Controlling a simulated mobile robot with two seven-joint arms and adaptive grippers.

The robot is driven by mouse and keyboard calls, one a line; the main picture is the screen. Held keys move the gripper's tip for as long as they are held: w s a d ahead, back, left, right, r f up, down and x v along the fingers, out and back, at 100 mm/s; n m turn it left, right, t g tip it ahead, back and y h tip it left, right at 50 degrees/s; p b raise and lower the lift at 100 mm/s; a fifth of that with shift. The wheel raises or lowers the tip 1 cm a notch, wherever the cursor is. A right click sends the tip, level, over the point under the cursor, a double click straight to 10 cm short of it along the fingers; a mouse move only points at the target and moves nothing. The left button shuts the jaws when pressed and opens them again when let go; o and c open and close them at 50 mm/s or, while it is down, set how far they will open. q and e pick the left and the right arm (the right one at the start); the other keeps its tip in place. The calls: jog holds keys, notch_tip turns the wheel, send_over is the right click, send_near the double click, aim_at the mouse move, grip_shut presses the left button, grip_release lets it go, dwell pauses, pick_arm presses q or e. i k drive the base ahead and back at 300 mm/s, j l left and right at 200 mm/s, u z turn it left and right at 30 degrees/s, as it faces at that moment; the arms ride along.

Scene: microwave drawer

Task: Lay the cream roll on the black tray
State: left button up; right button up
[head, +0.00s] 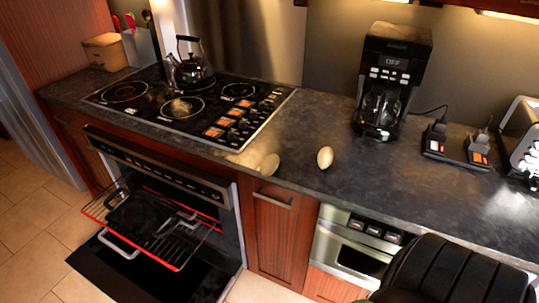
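A cream, egg-shaped roll (325,157) lies on the dark countertop, right of the stove and near the front edge. A second, duller beige oval thing (269,164) lies to its left; I cannot tell what it is. A black tray (128,212) seems to lie on the pulled-out oven rack at the lower left; its outline is hard to make out against the dark oven door. Neither of my grippers is in view.
The oven door (135,275) is open, its red-edged rack (190,237) pulled out. A kettle (190,70) stands on the stove (185,112). A coffee maker (392,75) and toaster (522,130) stand right. The counter around the roll is clear. A large black ribbed shape blocks the lower right.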

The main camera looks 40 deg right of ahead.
aim_at(134, 210)
jog(key=i+z, duration=0.75)
